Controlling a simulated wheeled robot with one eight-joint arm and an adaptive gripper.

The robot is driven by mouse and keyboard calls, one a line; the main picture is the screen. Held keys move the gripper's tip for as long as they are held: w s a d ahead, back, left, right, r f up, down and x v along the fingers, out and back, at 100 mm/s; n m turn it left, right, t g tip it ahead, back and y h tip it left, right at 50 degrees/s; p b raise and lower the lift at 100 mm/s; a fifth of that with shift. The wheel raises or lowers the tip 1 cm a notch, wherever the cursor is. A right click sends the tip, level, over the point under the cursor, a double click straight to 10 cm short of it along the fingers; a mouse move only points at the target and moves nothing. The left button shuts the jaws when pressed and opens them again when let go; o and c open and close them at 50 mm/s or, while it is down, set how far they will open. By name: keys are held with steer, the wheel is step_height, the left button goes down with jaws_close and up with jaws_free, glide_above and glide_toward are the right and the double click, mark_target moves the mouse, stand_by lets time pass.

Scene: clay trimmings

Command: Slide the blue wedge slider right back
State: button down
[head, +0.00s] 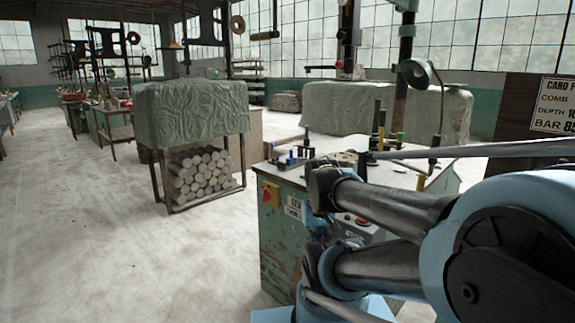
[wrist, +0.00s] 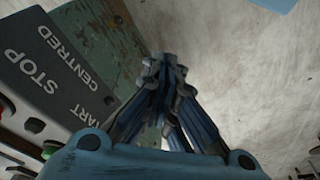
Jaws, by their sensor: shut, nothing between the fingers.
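Small blue parts (head: 290,160) show on the left end of the pale bench top in the head view. They are too small for me to tell which one is the blue wedge slider or how far along it sits. My gripper (wrist: 165,65) is shut and empty in the wrist view, with its fingertips together over the floor, beside the bench's green side. No blue slider can be made out in the wrist view. In the head view my arm hides the gripper and part of the bench.
A grey control panel (wrist: 45,75) marked STOP, CENTRED and START is left of my fingers. The green bench (head: 275,240) carries a red switch on a yellow plate (head: 270,194), upright tools and a lamp (head: 415,73). Open floor (head: 110,250) lies left, before a draped rack (head: 190,112).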

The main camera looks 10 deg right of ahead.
stand_by(0.3)
steer(key=c, duration=2)
jaws_free()
steer(key=shift+s+r, duration=0.1)
steer(key=o, duration=0.5)
steer(key=shift+d+r, duration=0.3)
steer(key=shift+r, duration=0.5)
steer(key=shift+c, duration=0.2)
step_height(320, 180, up, 17)
steer(key=m+t+h, duration=0.6)
steer(key=m+h, duration=0.5)
glide_above(291, 158)
steer(key=s+a, duration=0.9)
steer(key=a, duration=0.3)
steer(key=x, duration=1.7)
steer(key=shift+w+a+f, duration=0.2)
steer(key=shift+w+f, duration=0.05)
steer(key=shift+f, duration=0.05)
